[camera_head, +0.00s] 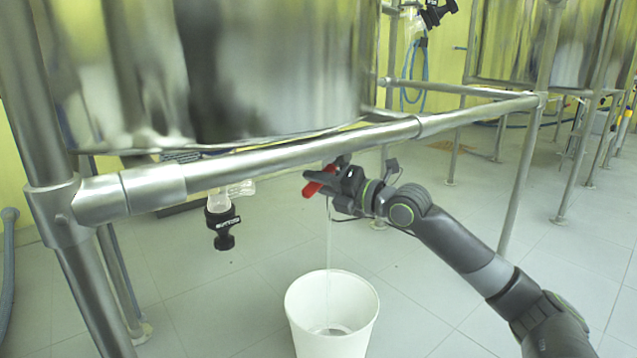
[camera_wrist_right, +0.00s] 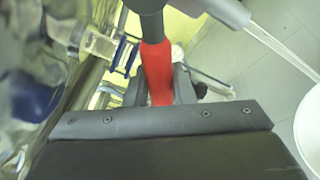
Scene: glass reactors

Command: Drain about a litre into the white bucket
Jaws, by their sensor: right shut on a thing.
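A white bucket (camera_head: 331,318) stands upright on the tiled floor below the reactor's front rail. A thin stream of liquid (camera_head: 328,238) falls into it, and a little liquid shows on its bottom. My right gripper (camera_head: 322,182) is shut on a red valve handle (camera_head: 314,187) just under the rail, above the bucket. In the right wrist view the red handle (camera_wrist_right: 157,72) sits between the fingers, and the bucket's white rim (camera_wrist_right: 308,125) shows at the right edge. The valve body is mostly hidden behind my gripper and the rail. My left gripper is not in view.
The steel reactor vessel (camera_head: 230,70) hangs above a horizontal frame rail (camera_head: 240,165). A glass outlet with a black fitting (camera_head: 223,227) hangs left of the bucket. Frame legs (camera_head: 105,280) stand at the left. More framed vessels (camera_head: 560,45) stand behind. The floor right of the bucket is clear.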

